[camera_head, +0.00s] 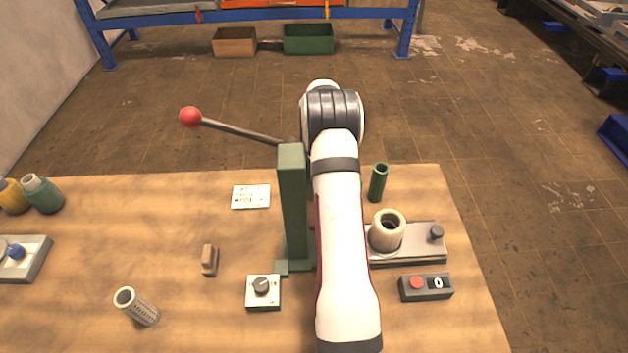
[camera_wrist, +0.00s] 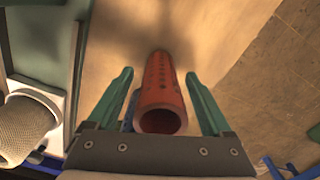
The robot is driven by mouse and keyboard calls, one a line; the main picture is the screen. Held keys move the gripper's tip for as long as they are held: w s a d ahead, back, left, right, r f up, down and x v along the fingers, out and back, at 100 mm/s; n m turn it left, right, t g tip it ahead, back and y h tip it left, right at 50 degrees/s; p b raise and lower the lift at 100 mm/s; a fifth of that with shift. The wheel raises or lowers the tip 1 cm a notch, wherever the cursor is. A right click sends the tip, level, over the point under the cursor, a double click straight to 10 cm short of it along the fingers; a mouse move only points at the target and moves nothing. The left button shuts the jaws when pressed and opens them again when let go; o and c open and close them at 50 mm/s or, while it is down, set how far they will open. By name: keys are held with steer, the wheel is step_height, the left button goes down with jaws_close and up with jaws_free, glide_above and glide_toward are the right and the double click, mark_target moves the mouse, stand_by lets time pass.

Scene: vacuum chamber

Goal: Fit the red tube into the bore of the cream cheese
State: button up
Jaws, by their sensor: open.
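The red tube (camera_wrist: 162,92) shows in the wrist view, perforated along its side, with its open end facing the camera. It is between the two green fingers of my gripper (camera_wrist: 160,78), with a gap on each side. The gripper is open. In the head view my arm hides the gripper, and the red tube is not visible. The cream cheese (camera_head: 387,232) stands upright in the head view on a grey metal plate (camera_head: 407,255), right of my arm, its bore open at the top.
A green tube (camera_head: 378,183) stands behind the cheese and a button box (camera_head: 426,287) in front. A green post (camera_head: 293,205) with a red-knobbed lever is left of my arm. A dial box (camera_head: 263,292), wooden block (camera_head: 210,260) and grey perforated tube (camera_head: 140,308) are further left.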

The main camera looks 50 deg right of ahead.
steer(key=shift+f, duration=0.1)
jaws_close()
stand_by(0.3)
